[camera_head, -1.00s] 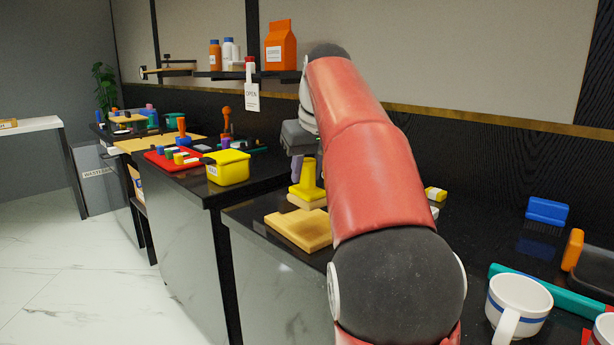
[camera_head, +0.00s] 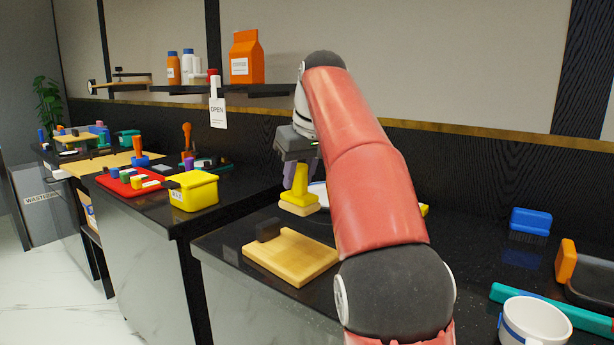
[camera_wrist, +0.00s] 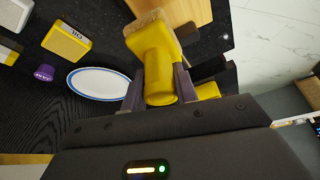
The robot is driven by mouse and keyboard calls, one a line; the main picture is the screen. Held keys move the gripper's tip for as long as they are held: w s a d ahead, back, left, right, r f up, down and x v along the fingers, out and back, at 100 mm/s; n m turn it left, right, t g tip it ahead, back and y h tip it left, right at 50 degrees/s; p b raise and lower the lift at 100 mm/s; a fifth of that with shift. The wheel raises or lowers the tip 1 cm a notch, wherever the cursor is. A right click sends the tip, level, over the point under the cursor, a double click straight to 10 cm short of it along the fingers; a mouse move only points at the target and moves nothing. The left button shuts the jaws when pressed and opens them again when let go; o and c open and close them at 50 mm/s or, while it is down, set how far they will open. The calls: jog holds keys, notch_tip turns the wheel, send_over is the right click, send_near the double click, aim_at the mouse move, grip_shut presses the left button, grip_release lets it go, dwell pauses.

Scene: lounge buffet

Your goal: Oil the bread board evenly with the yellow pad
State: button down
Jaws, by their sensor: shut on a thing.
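The bread board (camera_head: 292,258) is a thick tan wooden slab lying flat near the front edge of the black counter. Its near part also shows at the top of the wrist view (camera_wrist: 190,10). My gripper (camera_head: 297,174) is shut on the handle of the yellow pad (camera_head: 301,182). The pad has a yellow grip and a tan underside; it is held behind the board in the head view, apart from it. In the wrist view the pad's handle (camera_wrist: 157,68) sits between both fingers. A yellow tin marked OIL (camera_wrist: 66,43) lies to the left there.
A dark block (camera_head: 268,230) stands at the board's back left edge. A white plate with a blue rim (camera_wrist: 98,84) is beside the pad. A yellow box (camera_head: 194,191) and red tray (camera_head: 135,184) are on the left counter. A mug (camera_head: 533,322) is front right.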

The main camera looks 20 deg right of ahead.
aim_at(302, 195)
notch_tip(302, 195, down, 7)
jog(key=b, duration=0.5)
jog(key=shift+r, duration=0.1)
jog(key=c, duration=1.8)
grip_release()
grip_shut()
